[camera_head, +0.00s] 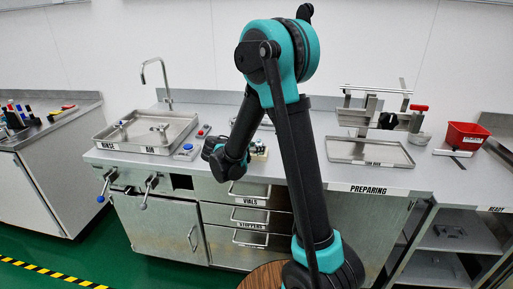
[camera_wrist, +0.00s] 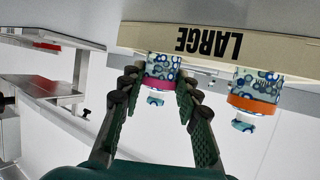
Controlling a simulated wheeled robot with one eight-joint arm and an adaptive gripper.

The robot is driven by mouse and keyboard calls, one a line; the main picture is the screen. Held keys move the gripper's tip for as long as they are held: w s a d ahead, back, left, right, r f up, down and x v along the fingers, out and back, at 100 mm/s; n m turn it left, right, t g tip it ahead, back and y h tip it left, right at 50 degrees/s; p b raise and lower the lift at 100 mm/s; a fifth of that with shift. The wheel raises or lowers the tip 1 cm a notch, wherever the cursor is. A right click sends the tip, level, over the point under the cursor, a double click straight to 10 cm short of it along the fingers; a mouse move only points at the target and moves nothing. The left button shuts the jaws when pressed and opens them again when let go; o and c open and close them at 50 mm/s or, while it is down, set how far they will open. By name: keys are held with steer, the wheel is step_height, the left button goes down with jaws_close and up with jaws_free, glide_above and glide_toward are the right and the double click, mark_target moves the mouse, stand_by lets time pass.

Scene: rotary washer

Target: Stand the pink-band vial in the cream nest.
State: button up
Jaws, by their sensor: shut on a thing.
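My gripper (camera_wrist: 158,78) is shut on the pink-band vial (camera_wrist: 159,83), with one finger on each side near the band. The wrist view is upside down. The vial has a blue bubble pattern and its far end meets the edge of the cream nest (camera_wrist: 144,36) marked LARGE. I cannot tell how deep it sits. An orange-band vial (camera_wrist: 257,90) of the same pattern is at the nest to the right, apart from my fingers. In the head view my arm hides the fingertips and most of the nest.
A steel RINSE tray (camera_head: 150,146) is on the counter left of my arm. A PREPARING tray (camera_head: 352,153) and a stand are to the right. A red bin (camera_head: 467,136) is at the far right.

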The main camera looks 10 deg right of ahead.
steer(key=shift+f, duration=0.1)
steer(key=o, duration=1.2)
steer(key=shift+c, duration=0.2)
steer(key=v, duration=1.2)
